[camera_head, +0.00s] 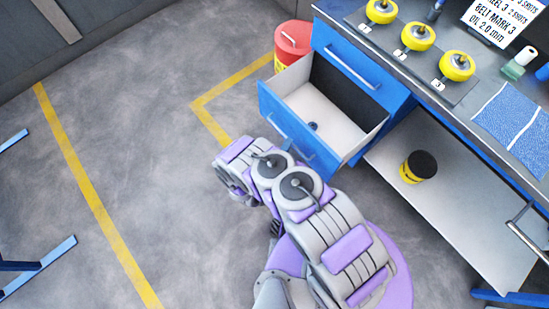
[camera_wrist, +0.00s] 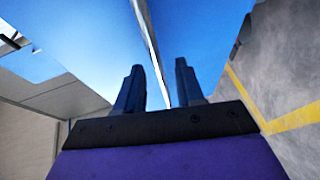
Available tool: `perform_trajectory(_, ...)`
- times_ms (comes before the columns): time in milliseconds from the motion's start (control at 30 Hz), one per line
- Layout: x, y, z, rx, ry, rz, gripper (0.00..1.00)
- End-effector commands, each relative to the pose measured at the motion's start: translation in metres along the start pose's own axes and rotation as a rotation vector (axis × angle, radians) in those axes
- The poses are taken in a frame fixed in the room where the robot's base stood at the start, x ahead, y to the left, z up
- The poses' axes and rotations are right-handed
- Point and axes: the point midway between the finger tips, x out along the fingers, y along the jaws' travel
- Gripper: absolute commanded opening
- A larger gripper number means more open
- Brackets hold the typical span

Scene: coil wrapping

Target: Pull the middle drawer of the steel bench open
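The steel bench has a blue drawer cabinet with an upper drawer (camera_head: 345,62) that is shut and has a pale bar handle. Below it the middle drawer (camera_head: 335,110) is pulled well out, with its white inside showing and a small dark item lying in it. Its front bears a bar handle (camera_head: 278,131). My arm stands in front of the drawers, and my gripper is hidden in the head view. In the wrist view my gripper (camera_wrist: 158,88) has its two dark fingers apart, facing blue panels. A pale strip runs between them; I cannot tell whether they touch it.
A red bin (camera_head: 292,38) stands beside the cabinet. Yellow reels (camera_head: 417,37) and a blue mat (camera_head: 512,122) lie on the bench top. A black-and-yellow can (camera_head: 418,167) stands on the lower shelf.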

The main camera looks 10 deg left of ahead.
Motion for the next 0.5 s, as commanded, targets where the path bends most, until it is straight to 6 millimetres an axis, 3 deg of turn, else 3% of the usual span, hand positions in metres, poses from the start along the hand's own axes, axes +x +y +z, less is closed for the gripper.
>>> perform_trajectory(500,-0.114,-0.001,-0.002,-0.002,0.007,-0.003,0.37)
